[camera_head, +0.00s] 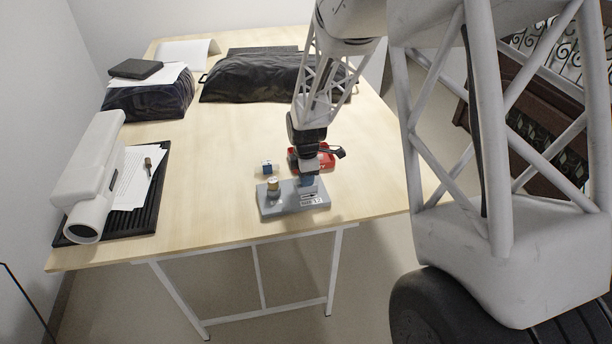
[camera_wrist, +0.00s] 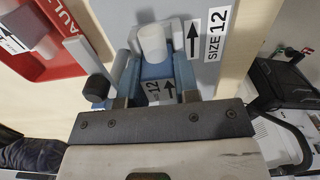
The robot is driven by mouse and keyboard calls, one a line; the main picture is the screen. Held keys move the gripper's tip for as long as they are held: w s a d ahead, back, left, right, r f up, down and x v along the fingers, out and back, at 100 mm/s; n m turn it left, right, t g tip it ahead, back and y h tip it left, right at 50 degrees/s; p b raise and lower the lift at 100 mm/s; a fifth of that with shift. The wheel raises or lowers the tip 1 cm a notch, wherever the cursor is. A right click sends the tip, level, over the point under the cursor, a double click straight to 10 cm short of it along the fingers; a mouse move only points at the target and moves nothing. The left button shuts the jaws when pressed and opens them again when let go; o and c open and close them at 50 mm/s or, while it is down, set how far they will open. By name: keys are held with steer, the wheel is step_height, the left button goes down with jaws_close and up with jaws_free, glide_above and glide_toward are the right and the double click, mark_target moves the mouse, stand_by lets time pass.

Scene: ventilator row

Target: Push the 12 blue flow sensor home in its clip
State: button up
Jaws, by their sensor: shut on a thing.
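The blue flow sensor (camera_wrist: 157,70) has a white cylindrical end and a white label with "12" and an arrow. In the head view it shows as a small blue patch (camera_head: 307,182) beneath my gripper (camera_head: 308,174). My gripper (camera_wrist: 156,100) is shut on the sensor, with a finger on each side, over the grey base (camera_head: 292,208). The base carries a "SIZE 12" label (camera_wrist: 216,32) and an arrow; both arrows point the same way in the wrist view. Blue-grey uprights flank the sensor. The clip is largely hidden, and I cannot tell how deep the sensor sits.
A brass-capped post (camera_head: 273,186) stands on the base's left. A small blue-and-white part (camera_head: 267,167) lies behind it. A red tray (camera_head: 325,155) is close behind my gripper. Black-covered bulks (camera_head: 255,80) stand at the back; a white device (camera_head: 92,180) is left. The table's middle is clear.

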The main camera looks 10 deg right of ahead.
stand_by(0.3)
steer(key=o, duration=1)
steer(key=shift+f, duration=0.1)
steer(key=shift+s, duration=0.1)
steer(key=shift+r, duration=3.55)
steer(key=shift+r, duration=0.25)
steer(key=c, duration=0.4)
steer(key=r, duration=0.4)
steer(key=shift+w+r, duration=0.25)
steer(key=shift+r, duration=0.1)
jaws_close()
